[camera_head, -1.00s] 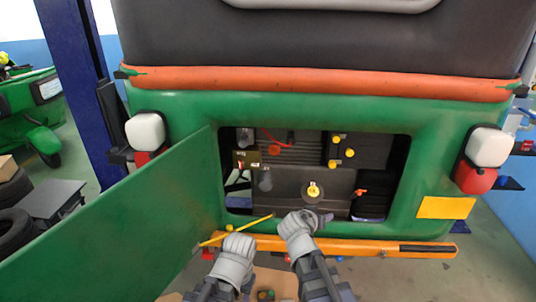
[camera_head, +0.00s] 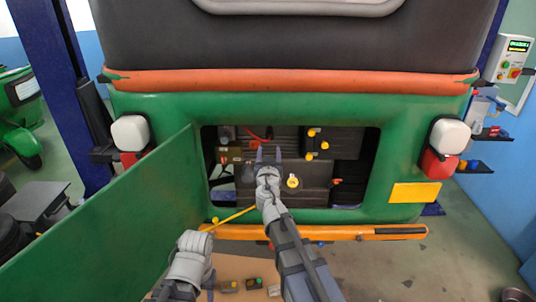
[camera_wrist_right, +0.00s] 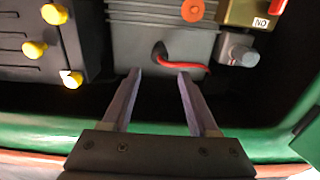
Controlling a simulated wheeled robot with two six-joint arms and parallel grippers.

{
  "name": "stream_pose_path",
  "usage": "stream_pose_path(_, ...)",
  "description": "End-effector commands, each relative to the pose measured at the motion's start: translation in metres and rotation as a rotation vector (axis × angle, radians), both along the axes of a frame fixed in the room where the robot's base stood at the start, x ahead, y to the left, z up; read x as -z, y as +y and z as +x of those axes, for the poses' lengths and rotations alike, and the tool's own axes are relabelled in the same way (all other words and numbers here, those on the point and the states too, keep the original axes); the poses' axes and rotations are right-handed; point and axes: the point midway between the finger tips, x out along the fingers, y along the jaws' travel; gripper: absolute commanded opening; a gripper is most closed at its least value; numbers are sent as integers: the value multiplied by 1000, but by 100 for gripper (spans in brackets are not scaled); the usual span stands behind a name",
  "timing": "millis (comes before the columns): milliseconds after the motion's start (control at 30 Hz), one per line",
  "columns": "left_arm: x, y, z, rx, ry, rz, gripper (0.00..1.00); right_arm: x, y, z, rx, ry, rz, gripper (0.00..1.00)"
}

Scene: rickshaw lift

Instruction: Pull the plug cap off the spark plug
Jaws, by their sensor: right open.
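A red lead (camera_head: 258,136) runs across the upper part of the engine bay. In the right wrist view the red lead (camera_wrist_right: 188,66) ends at a small dark piece (camera_wrist_right: 159,50) on the grey engine block, probably the plug cap. The spark plug itself is hidden. My right gripper (camera_head: 268,151) is open and empty, its fingers pointing into the bay just below the lead. In the wrist view its fingertips (camera_wrist_right: 159,74) stand on either side of the dark piece's line, apart from it. My left gripper (camera_head: 190,245) is low at the left, outside the bay; its fingers cannot be made out.
The open green door panel (camera_head: 120,205) stands along the left. A thin yellow rod (camera_head: 232,217) crosses below the bay's left corner. A yellow cap (camera_head: 293,183) is right of my right gripper. The orange bumper (camera_head: 330,232) runs beneath the opening.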

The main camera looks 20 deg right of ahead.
Motion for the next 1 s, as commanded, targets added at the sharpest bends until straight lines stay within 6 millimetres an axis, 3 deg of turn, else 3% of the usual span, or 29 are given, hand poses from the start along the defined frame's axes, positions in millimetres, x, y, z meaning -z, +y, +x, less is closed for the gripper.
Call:
stream_pose_path(600, 0, 0, 0, 0, 0, 0, 50, 0, -21, 75, 1, 0, 0, 60)
stream_pose_path(1000, 0, 0, 0, 0, 0, 0, 50, 0, -25, 85, 1, 0, 0, 60)
